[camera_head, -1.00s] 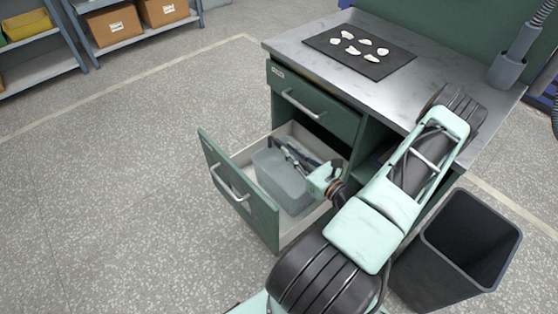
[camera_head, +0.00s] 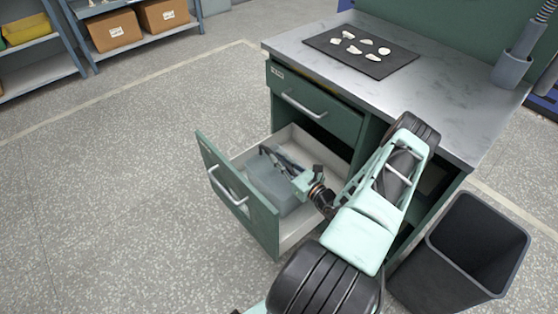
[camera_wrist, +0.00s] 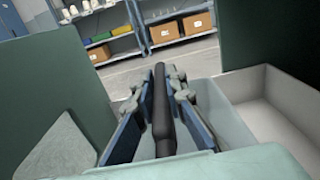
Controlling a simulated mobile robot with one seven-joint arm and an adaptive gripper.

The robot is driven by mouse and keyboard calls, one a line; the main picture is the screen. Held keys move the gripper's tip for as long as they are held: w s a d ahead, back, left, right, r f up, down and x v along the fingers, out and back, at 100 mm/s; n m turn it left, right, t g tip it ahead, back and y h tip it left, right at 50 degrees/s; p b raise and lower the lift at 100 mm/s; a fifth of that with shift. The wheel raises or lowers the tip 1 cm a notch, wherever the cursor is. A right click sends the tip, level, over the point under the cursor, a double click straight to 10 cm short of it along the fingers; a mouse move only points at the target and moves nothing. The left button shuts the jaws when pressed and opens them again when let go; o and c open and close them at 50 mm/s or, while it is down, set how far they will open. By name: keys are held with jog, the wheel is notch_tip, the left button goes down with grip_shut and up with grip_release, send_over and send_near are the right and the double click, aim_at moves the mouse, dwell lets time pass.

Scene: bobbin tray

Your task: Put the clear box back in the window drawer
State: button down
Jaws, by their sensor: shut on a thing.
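The lower drawer (camera_head: 258,219) of the green cabinet is pulled open, with its front panel at the left. The clear box (camera_head: 270,186), bluish and see-through, is inside the drawer, close behind that front panel. My gripper (camera_head: 268,151) reaches in from the right over the box top. In the wrist view its two fingers (camera_wrist: 160,112) close around a dark bar that looks like the box's handle. The box wall (camera_wrist: 215,108) shows beside them, and drawer floor shows to the right. Whether the box rests on the floor cannot be told.
The upper drawer (camera_head: 315,108) is nearly shut above. A dark mat (camera_head: 375,66) with several pale pieces lies on the worktop (camera_head: 440,105). A black bin (camera_head: 440,270) stands right of my arm. Shelves with cartons (camera_head: 115,30) stand far back. The floor at left is clear.

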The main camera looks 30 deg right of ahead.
jog(key=c, duration=2.4)
grip_release()
jog(key=shift+f, duration=0.15)
jog(key=o, duration=0.4)
jog(key=shift+o, duration=0.2)
jog(key=shift+r, duration=0.3)
jog(key=s, duration=0.4)
jog(key=s+d+p, duration=0.1)
jog(key=s, duration=0.7)
jog(key=shift+d, duration=0.25)
